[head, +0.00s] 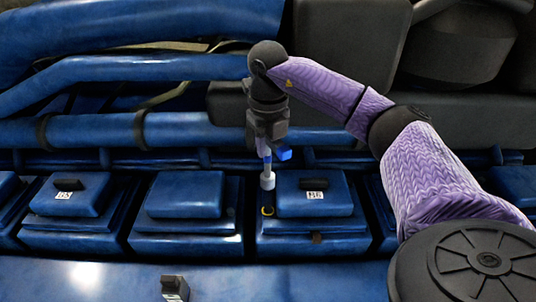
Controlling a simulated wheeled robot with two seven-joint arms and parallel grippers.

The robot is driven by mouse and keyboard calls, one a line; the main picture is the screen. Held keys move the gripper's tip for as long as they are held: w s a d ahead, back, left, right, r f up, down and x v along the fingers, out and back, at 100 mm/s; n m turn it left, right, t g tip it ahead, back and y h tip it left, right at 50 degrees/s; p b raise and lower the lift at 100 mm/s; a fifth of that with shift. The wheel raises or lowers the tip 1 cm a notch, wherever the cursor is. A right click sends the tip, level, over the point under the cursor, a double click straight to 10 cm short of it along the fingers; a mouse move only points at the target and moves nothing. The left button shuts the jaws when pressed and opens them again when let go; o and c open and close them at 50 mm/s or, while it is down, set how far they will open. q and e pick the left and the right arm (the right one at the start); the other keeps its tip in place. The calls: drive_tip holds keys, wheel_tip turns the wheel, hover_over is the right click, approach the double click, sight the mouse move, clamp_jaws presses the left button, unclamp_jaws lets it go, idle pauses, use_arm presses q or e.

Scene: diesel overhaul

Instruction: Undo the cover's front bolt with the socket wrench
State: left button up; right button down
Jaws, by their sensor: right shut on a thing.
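My right gripper (266,138) comes down from above and is shut on the socket wrench (267,181). Its blue part shows beside the jaws and its pale socket end points down. The socket end is over the left edge of the right-hand blue cover (340,204), which has a black handle and a small label. I cannot clearly make out the front bolt, or whether the socket touches anything. My left gripper is not in view.
Other blue covers stand in the row: a middle one (184,194) without a handle and a left one (71,196) with one. Large blue pipes (150,70) run behind. A small dark labelled object (174,287) stands on the blue ledge (90,275) in front.

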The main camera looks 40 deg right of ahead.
drive_tip(key=s+a, duration=0.4)
drive_tip(key=s, duration=0.1)
drive_tip(key=shift+s+a, duration=0.15)
drive_tip(key=shift+a, duration=0.1)
drive_tip(key=shift+s+d, duration=0.1)
